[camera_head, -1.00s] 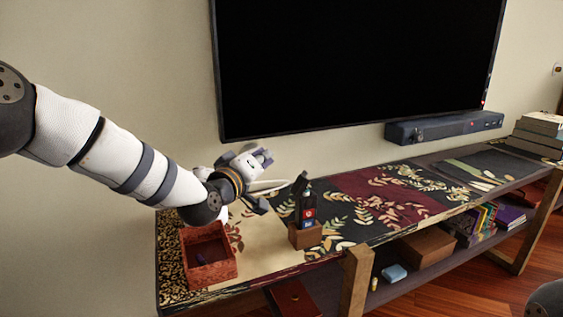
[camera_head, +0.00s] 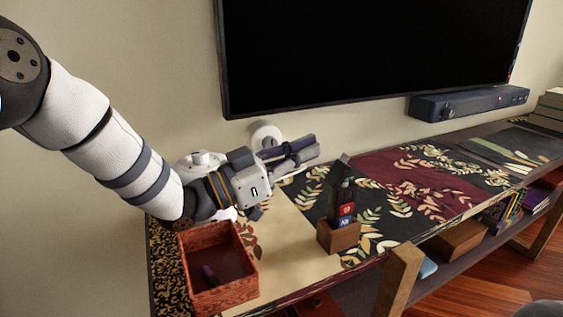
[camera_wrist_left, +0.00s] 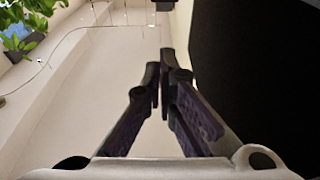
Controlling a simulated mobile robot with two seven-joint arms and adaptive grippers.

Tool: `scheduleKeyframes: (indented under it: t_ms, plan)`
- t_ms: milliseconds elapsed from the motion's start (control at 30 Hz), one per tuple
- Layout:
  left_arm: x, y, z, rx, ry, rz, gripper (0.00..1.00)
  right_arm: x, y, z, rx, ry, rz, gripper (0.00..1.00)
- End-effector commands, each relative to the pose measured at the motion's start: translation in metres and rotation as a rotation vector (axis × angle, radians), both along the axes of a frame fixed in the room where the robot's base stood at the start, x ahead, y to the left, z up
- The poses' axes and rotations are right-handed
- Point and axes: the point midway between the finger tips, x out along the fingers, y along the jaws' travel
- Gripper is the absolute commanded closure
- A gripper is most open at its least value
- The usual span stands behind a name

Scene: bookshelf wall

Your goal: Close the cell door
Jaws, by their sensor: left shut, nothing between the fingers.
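I cannot make out a cell door in either view now. The long low console shelf (camera_head: 283,262) stands below the television, with open compartments under its patterned top. My left gripper (camera_head: 305,148) is over the rear left part of the top, below the television's lower edge. Its fingers are shut and empty, pointing right in the head view. They also show in the left wrist view (camera_wrist_left: 161,80), brought together, with the black screen on the right and a pale wall behind. My right gripper is not in view.
A red open box (camera_head: 250,287) with a small dark item inside stands below my left wrist. A brown holder (camera_head: 338,238) with dark items is right of it. A soundbar (camera_head: 470,103) and books (camera_head: 550,105) stand farther right. The television (camera_head: 370,50) hangs close above.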

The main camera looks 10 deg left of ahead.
Motion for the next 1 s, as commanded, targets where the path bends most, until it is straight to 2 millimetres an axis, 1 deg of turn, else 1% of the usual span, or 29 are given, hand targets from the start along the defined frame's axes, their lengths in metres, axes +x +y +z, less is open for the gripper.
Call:
scheduleKeyframes:
  t_ms: [33, 100, 133, 200, 333, 467, 767, 1000]
  plan:
    - [0.006, -0.009, 0.002, 0.002, -0.001, -0.002, 1.00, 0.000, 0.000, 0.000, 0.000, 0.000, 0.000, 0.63]
    - [0.014, -0.020, 0.005, 0.000, 0.000, -0.002, 1.00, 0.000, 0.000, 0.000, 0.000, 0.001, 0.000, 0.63]
    - [0.017, -0.024, -0.002, 0.001, 0.004, -0.001, 1.00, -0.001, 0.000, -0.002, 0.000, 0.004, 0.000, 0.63]
    - [0.022, -0.031, -0.009, 0.001, 0.004, -0.002, 1.00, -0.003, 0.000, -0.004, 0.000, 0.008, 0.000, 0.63]
    - [0.030, -0.040, -0.016, 0.000, 0.003, 0.001, 1.00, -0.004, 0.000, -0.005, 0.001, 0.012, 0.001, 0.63]
    - [0.032, -0.044, -0.017, 0.000, 0.002, 0.001, 1.00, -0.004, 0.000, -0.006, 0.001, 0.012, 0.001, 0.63]
    - [0.032, -0.044, -0.017, 0.001, 0.001, 0.001, 1.00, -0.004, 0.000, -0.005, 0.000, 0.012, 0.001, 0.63]
    - [0.034, -0.047, -0.013, 0.034, 0.023, 0.000, 1.00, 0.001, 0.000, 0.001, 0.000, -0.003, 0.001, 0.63]
